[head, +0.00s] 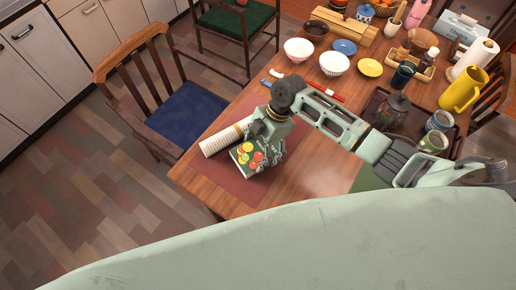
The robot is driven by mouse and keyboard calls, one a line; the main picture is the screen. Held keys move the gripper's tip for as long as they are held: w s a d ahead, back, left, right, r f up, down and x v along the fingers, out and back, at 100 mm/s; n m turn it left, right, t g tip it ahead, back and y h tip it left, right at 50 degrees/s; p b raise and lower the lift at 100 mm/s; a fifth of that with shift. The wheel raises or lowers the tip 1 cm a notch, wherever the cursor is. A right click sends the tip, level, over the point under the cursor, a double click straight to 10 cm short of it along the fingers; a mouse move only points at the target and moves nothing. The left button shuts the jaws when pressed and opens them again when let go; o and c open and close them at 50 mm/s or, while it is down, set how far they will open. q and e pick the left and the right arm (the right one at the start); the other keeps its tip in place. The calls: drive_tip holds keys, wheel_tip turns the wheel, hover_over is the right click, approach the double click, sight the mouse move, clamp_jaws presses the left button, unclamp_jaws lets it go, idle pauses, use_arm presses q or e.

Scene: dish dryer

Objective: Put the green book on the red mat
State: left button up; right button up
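The green book (243,154), with red, yellow and green round shapes on its cover, is at the near left of the wooden table. It appears over the dull red mat (222,176); I cannot tell whether it rests on the mat or is held just above it. My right gripper (268,160) points down right at the book's right side and hides part of it. Its fingers overlap the book's edge, so its grip is unclear. My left gripper is not in view.
A white ribbed cylinder (225,137) lies beside the book. Bowls (334,64), a yellow plate (370,67), a tray with a jar (393,110), mugs and a yellow pitcher (462,90) crowd the back and right. A blue-seated chair (188,110) stands at the table's left.

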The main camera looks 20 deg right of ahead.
drive_tip(key=shift+o, duration=0.6)
drive_tip(key=shift+r, duration=0.1)
drive_tip(key=v, duration=1.2)
drive_tip(key=shift+b, duration=0.35)
